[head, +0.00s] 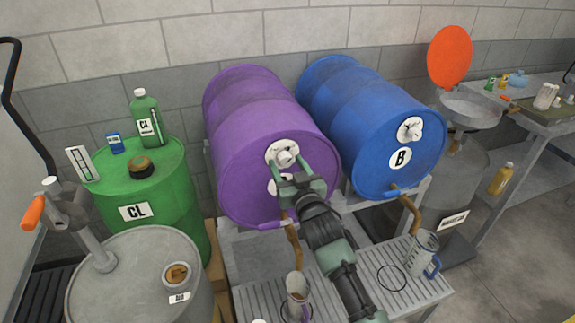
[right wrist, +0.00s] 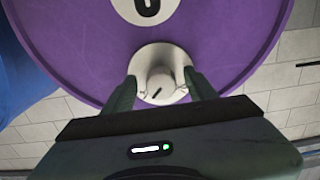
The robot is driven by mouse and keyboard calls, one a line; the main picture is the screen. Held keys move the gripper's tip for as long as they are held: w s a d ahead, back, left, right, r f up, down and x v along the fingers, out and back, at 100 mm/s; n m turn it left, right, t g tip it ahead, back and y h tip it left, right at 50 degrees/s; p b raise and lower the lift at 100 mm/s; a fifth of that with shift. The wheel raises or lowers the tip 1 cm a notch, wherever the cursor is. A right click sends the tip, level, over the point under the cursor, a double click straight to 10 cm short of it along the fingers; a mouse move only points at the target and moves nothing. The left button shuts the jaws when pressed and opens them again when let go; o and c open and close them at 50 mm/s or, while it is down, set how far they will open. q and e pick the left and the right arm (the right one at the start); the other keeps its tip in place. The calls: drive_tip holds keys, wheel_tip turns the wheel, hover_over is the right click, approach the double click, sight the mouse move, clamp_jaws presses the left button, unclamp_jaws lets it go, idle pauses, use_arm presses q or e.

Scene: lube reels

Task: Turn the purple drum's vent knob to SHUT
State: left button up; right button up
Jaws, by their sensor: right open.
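The purple drum (head: 238,135) lies on its side on a rack, its round end facing me. A white vent knob (head: 286,157) sits on a white plate high on that end. My right gripper (head: 287,168) is open at the knob. In the right wrist view, the fingers of the right gripper (right wrist: 162,92) stand on either side of the knob (right wrist: 157,76), with no clear grip on it. A dark slanted line marks the knob's face. Any SHUT lettering on the plate is too small or hidden to read. My left gripper is not in view.
A blue drum (head: 368,122) marked B lies to the right with a similar knob (head: 410,130). A green CL drum (head: 150,190) and a grey drum (head: 125,275) stand left. Measuring jugs (head: 422,255) stand on the grated shelf below. A wall is close behind.

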clamp_jaws()
drive_tip(key=n, duration=0.4)
drive_tip(key=shift+d+n+p, duration=0.1)
drive_tip(key=shift+n+p, duration=0.2)
drive_tip(key=shift+n, duration=0.1)
drive_tip(key=n, duration=0.4)
drive_tip(key=shift+r+n, duration=0.1)
drive_tip(key=shift+n, duration=0.2)
drive_tip(key=n, duration=0.4)
drive_tip(key=shift+d+p, duration=0.1)
drive_tip(key=shift+p, duration=0.3)
drive_tip(key=shift+r+n+p, duration=0.1)
drive_tip(key=shift+n+p, duration=0.2)
drive_tip(key=shift+n, duration=2)
